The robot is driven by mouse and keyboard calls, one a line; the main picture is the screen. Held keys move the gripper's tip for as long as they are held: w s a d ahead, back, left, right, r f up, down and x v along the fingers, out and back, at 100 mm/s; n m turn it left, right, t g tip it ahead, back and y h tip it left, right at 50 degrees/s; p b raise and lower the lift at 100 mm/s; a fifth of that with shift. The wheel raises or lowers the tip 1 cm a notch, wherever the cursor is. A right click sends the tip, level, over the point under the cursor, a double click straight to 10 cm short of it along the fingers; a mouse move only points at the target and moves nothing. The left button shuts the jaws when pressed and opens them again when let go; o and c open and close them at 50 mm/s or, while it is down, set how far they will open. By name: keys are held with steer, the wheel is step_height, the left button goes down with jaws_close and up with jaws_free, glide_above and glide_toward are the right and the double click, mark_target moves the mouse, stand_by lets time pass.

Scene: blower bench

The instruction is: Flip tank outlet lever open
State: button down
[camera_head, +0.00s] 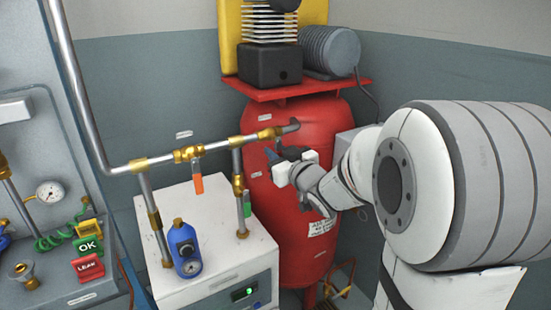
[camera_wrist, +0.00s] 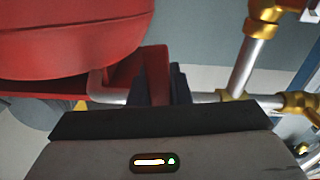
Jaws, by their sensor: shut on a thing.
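The tank outlet lever (camera_wrist: 156,62) is a flat red bar in the wrist view. My gripper (camera_wrist: 163,82) is shut on it, with a dark finger on either side. In the head view my gripper (camera_head: 278,155) is at the upper left of the red tank (camera_head: 313,225), just below the brass outlet valve (camera_head: 268,134). The lever cannot be made out there behind my gripper. Its exact angle to the pipe is hard to tell.
A horizontal pipe (camera_head: 217,148) runs left from the tank with an orange-handled valve (camera_head: 196,183). A green-handled valve (camera_head: 247,203) hangs close left of my gripper. Below stands a white dryer cabinet (camera_head: 218,262) with a blue filter (camera_head: 185,248).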

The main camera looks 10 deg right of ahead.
steer(key=shift+w+d+f+n+b, duration=0.1)
steer(key=shift+d+n+b, duration=0.25)
steer(key=shift+n+b, duration=0.55)
steer(key=shift+d+r+n, duration=0.15)
steer(key=shift+r+n, duration=0.1)
steer(key=shift+n, duration=0.35)
steer(key=shift+w, duration=0.1)
steer(key=c, duration=1.3)
jaws_free()
steer(key=shift+c, duration=0.2)
steer(key=p+v, duration=0.1)
steer(key=v, duration=0.7)
steer(key=shift+c, duration=0.2)
